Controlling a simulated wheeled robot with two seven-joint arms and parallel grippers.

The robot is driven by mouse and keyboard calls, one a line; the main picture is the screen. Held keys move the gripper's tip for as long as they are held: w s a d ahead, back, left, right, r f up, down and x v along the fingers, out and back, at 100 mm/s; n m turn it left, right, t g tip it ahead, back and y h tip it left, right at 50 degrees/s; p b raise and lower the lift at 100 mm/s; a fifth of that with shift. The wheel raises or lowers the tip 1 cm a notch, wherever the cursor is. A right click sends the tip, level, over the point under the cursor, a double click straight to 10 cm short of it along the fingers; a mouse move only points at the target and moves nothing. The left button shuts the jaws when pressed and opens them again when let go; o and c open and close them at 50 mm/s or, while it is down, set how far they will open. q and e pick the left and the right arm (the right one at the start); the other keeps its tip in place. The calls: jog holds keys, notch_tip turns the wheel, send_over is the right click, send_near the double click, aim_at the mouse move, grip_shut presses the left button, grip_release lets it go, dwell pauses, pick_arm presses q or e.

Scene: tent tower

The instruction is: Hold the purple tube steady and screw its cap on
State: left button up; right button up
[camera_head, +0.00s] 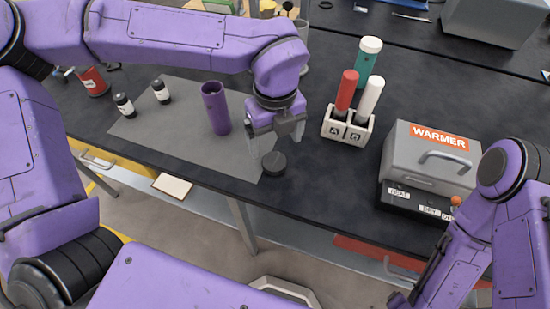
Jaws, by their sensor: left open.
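The purple tube (215,108) stands upright and open-topped on the grey mat, left of my left gripper. A dark round cap (274,163) is on the bench by the mat's right edge, near the front. My left gripper (273,148) points down just above and behind the cap. Its jaws are open, and I cannot tell whether a finger touches the cap. My right arm is at the lower right, and its gripper does not show clearly.
The grey mat (165,139) also bears two small dark bottles (124,105). A rack (346,131) holds red, white and teal-and-white tubes right of my left gripper. A grey warmer (424,160) stands further right. A red can (94,82) is at left.

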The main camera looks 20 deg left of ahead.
aim_at(274, 161)
pick_arm(q)
jog(key=shift+s+f, duration=0.2)
jog(key=shift+f, duration=0.55)
notch_tip(274, 161, down, 4)
jog(key=shift+f+p, duration=0.25)
jog(key=shift+p, duration=0.35)
jog(key=shift+w+f, duration=0.1)
jog(key=shift+f, duration=0.25)
jog(key=c, duration=1.1)
